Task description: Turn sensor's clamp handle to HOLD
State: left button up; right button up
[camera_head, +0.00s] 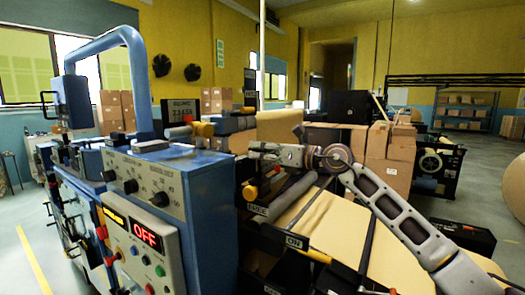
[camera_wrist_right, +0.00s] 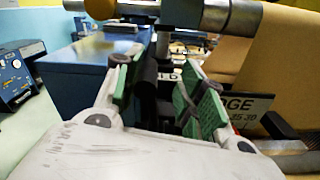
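My right gripper (camera_head: 256,151) reaches in from the right over the machine in the head view. In the right wrist view its green-padded fingers (camera_wrist_right: 158,92) are apart. A black upright bar (camera_wrist_right: 147,82) shows between them, with visible gaps on both sides. I cannot tell whether this bar is the sensor's clamp handle. A plate reading "EDGE" (camera_wrist_right: 247,108) with numbers is right of the fingers. White label plates beyond the fingers are too small to read. I cannot make out the word HOLD or the handle's setting. My left gripper is not in view.
A metal roller (camera_wrist_right: 232,17) crosses above the fingers. Brown kraft paper (camera_head: 330,226) slopes beneath the arm. Cardboard boxes (camera_head: 390,155) stand behind.

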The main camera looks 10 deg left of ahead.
jog(key=shift+w+d+r, duration=0.1)
jog(key=shift+d, duration=0.15)
jog(key=shift+s+d, duration=0.2)
jog(key=shift+d, duration=0.25)
jog(key=v, duration=1)
jog(key=shift+d, duration=0.25)
jog(key=shift+s, duration=0.15)
